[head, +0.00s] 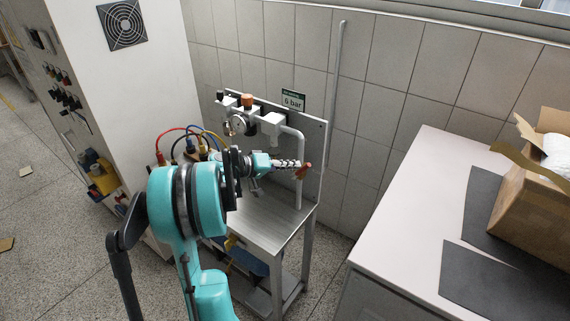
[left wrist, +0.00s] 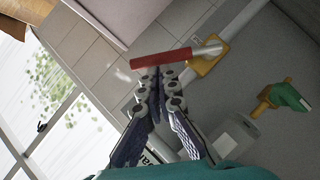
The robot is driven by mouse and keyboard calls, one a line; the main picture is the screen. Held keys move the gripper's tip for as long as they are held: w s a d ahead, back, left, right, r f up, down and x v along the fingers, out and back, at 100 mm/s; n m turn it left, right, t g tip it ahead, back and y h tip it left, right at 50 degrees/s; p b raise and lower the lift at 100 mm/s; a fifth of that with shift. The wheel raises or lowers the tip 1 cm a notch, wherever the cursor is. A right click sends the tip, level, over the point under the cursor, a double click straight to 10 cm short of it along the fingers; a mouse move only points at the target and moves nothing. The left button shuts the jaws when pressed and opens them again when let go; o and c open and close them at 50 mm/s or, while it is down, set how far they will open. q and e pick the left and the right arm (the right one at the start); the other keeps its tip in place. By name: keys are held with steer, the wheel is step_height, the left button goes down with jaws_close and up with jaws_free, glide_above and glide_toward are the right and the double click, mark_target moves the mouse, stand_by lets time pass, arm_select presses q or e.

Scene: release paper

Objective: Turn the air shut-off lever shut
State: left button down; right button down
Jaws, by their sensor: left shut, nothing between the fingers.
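The air shut-off lever has a red grip (head: 304,171) and sits on the grey pipe (head: 299,146) at the right of the air panel. In the left wrist view the red lever (left wrist: 160,59) joins a yellow valve body (left wrist: 207,57) by a silver stem and stands at an angle to the pipe. My left gripper (head: 298,164) is shut and empty, its tips right at the red grip. In the left wrist view the fingertips (left wrist: 157,75) are just below the grip; I cannot tell whether they touch. My right gripper is not in view.
A green-handled yellow fitting (left wrist: 285,96) is near the lever. A gauge (head: 237,124), an orange-capped part (head: 246,100) and a 6 bar sign (head: 292,101) are above the metal stand (head: 268,205). A white cabinet is left; a bench (head: 405,205) with a cardboard box (head: 537,205) is right.

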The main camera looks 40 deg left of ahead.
arm_select(q)
steer(key=shift+d+f+m+g+y+p, duration=0.15)
steer(key=shift+d+m+g+y+p, duration=0.15)
steer(key=shift+d+m+y+p, duration=0.3)
stand_by(0.7)
steer(key=shift+w+d+f+m+y, duration=0.15)
steer(key=shift+d+m+y, duration=0.2)
steer(key=shift+d, duration=0.2)
steer(key=d+f+m+y, duration=0.1)
steer(key=f+m+y, duration=0.1)
steer(key=d+f+m+g+y, duration=0.1)
steer(key=d+y, duration=0.1)
steer(key=shift+w+d+f+m, duration=0.15)
steer(key=shift+d+f+m, duration=0.05)
steer(key=shift+f+m, duration=0.15)
steer(key=shift+f, duration=0.15)
steer(key=shift+d, duration=0.1)
stand_by(0.4)
